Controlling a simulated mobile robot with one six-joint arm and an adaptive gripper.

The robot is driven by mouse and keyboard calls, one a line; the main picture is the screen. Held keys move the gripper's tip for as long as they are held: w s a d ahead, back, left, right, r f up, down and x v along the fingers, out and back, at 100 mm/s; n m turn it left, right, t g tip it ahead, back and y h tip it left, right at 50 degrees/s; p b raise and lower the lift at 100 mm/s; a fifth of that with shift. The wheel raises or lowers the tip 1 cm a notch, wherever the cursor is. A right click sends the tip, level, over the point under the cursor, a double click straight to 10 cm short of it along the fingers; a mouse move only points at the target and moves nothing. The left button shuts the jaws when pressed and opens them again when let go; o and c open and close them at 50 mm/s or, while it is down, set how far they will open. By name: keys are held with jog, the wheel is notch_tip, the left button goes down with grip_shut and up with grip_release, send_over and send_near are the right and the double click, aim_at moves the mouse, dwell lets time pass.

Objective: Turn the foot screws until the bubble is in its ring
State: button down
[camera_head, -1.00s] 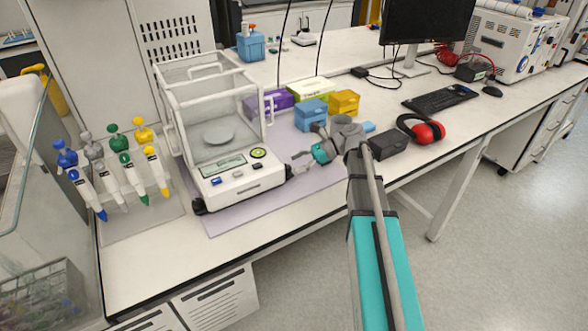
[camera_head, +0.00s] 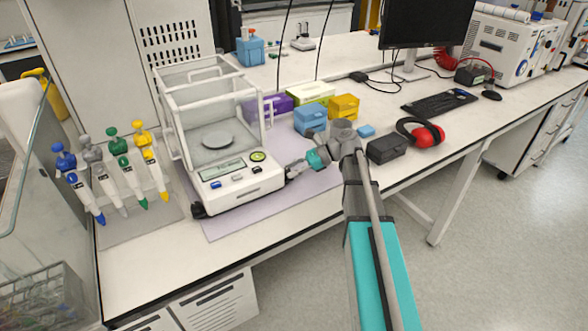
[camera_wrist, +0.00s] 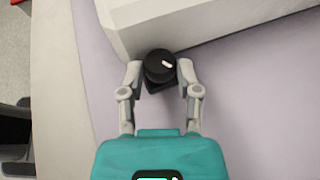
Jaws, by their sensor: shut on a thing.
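The white analytical balance (camera_head: 235,188) with its glass draft shield stands on a lilac mat (camera_head: 225,222). Its green round bubble level (camera_head: 258,156) is on the front panel; the bubble's place in the ring is too small to tell. A black foot screw (camera_head: 198,210) shows at the front left corner. My gripper (camera_head: 291,170) is at the front right corner. In the wrist view, my gripper (camera_wrist: 161,72) is shut on the black right foot screw (camera_wrist: 157,66), a finger on each side. The screw's top carries a white mark. The balance corner (camera_wrist: 150,25) is just beyond it.
Blue (camera_head: 310,120), yellow (camera_head: 344,106) and purple (camera_head: 268,106) boxes stand behind my arm. A dark box (camera_head: 387,149) and red ear defenders (camera_head: 425,134) lie to the right. Several pipettes (camera_head: 120,160) stand on the left. The mat in front of the balance is clear.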

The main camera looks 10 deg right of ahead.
jog(key=shift+w+n+g, duration=0.35)
jog(key=shift+n+g, duration=0.15)
jog(key=shift+g, duration=0.1)
jog(key=shift+n+g, duration=0.4)
jog(key=shift+c, duration=1.5)
grip_release()
jog(key=shift+s, duration=0.1)
